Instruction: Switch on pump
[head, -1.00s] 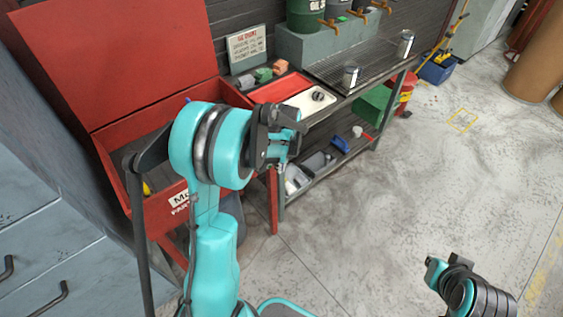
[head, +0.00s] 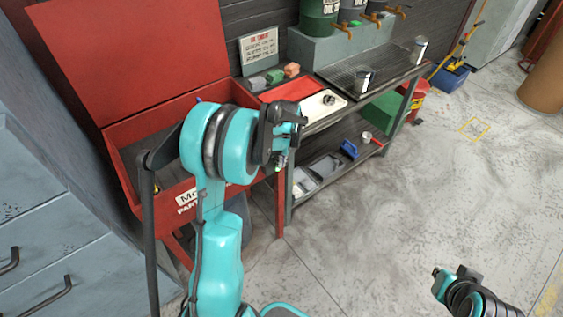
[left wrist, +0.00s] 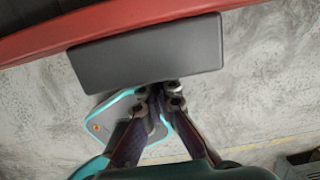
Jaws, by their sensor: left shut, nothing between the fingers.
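The red parts washer (head: 125,135) stands at the left with its lid (head: 130,55) raised. A white label (head: 188,201) on its front is partly hidden by my left arm. No pump or pump switch can be made out in the head view. My left gripper (head: 281,160) is at the washer's right end, pointing down, shut and empty. In the left wrist view its closed fingertips (left wrist: 168,92) are close to the lower edge of a plain grey box (left wrist: 150,55) beside a red rim (left wrist: 100,24); contact cannot be told. My right gripper (head: 440,277) is low at the right, its fingers unclear.
A bench with a drip grate (head: 370,75) stands right of the washer, holding cans, a white tray (head: 318,105) and coloured blocks. A grey drawer cabinet (head: 55,235) is at the left. The concrete floor (head: 370,220) at the right is open.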

